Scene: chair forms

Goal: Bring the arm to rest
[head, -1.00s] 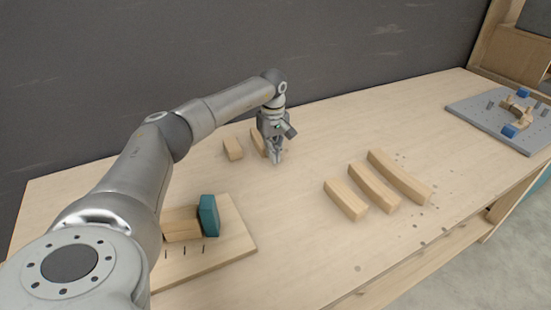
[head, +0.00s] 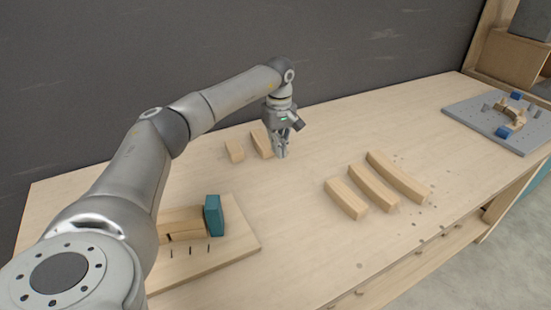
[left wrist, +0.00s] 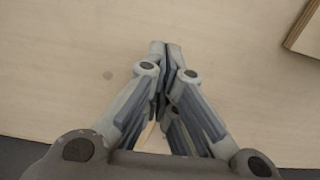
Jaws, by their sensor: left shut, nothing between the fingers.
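My left gripper (head: 281,154) is shut and empty. It points down over the back middle of the wooden table (head: 300,240). Two short wooden blocks lie just to its left in the head view: a small one (head: 234,150) and a longer one (head: 262,141) close beside the gripper. In the left wrist view the fingers (left wrist: 166,46) meet at their tips above bare tabletop, with a sliver of pale wood showing between the finger links. My right gripper shows in neither view.
Three curved wooden pieces (head: 374,188) lie right of centre. A board (head: 235,249) with pegs, wooden pieces and a teal block (head: 214,216) is at the front left. A grey fixture plate (head: 475,111) with blue clamps stands at the far right. A dark wall (head: 180,60) runs behind.

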